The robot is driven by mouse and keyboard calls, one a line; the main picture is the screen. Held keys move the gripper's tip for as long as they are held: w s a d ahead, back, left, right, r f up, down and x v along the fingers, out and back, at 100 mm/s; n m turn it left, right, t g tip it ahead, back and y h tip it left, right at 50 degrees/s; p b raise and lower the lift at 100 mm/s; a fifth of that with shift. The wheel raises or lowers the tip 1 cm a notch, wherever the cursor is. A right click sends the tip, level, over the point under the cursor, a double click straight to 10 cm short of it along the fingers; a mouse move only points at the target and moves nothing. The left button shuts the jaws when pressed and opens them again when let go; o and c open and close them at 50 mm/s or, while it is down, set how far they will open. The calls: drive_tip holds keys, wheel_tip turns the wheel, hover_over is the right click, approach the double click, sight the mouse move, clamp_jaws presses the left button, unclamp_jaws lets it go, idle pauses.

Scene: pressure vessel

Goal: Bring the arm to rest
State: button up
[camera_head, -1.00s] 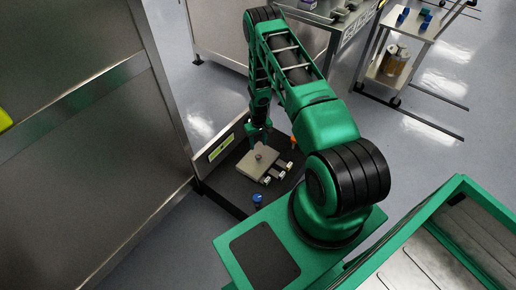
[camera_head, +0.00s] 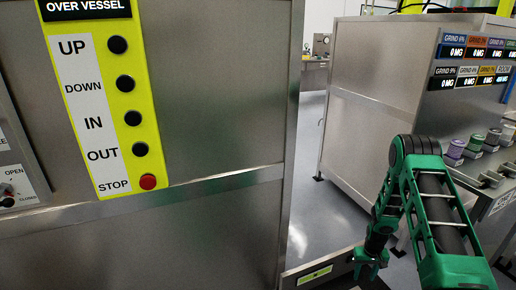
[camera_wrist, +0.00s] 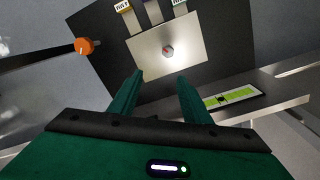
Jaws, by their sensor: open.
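My green arm shows at the lower right of the head view, bent over at the elbow and pointing down. My gripper (camera_head: 371,262) hangs at its end, beside the steel cabinet. In the wrist view my gripper (camera_wrist: 160,82) has its two green fingers apart with nothing between them. Beyond the fingertips is a light square plate (camera_wrist: 185,45) with a small grey knob (camera_wrist: 168,51) on it, lying on a dark tray (camera_wrist: 100,50). I cannot tell the exact gap between fingertips and plate.
A steel cabinet (camera_head: 220,90) with a yellow button panel (camera_head: 125,95) fills the left. Another steel cabinet (camera_head: 375,100) with displays and several small jars (camera_head: 474,143) stands right. An orange knob (camera_wrist: 84,46) and a green-yellow label (camera_wrist: 231,98) flank the plate. Grey floor shows between the cabinets.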

drive_tip(key=s+r+m, duration=0.1)
drive_tip(key=s+r, duration=0.3)
drive_tip(key=r, duration=0.8)
drive_tip(key=s+d+r, duration=0.1)
drive_tip(key=s+r, duration=0.2)
drive_tip(key=r, duration=0.9)
drive_tip(key=s+r+m, duration=0.1)
drive_tip(key=s+r, duration=0.3)
drive_tip(key=r, duration=0.8)
drive_tip(key=s+a+r, duration=0.2)
drive_tip(key=s+r, duration=0.2)
drive_tip(key=s, duration=0.5)
drive_tip(key=s+a+r+m, duration=0.1)
drive_tip(key=s+a+r, duration=0.2)
drive_tip(key=s+r, duration=0.2)
drive_tip(key=s+a+r+m, duration=0.1)
drive_tip(key=s+r, duration=0.4)
drive_tip(key=s, duration=0.7)
drive_tip(key=shift+s+a+y, duration=0.3)
drive_tip(key=shift+a, duration=0.45)
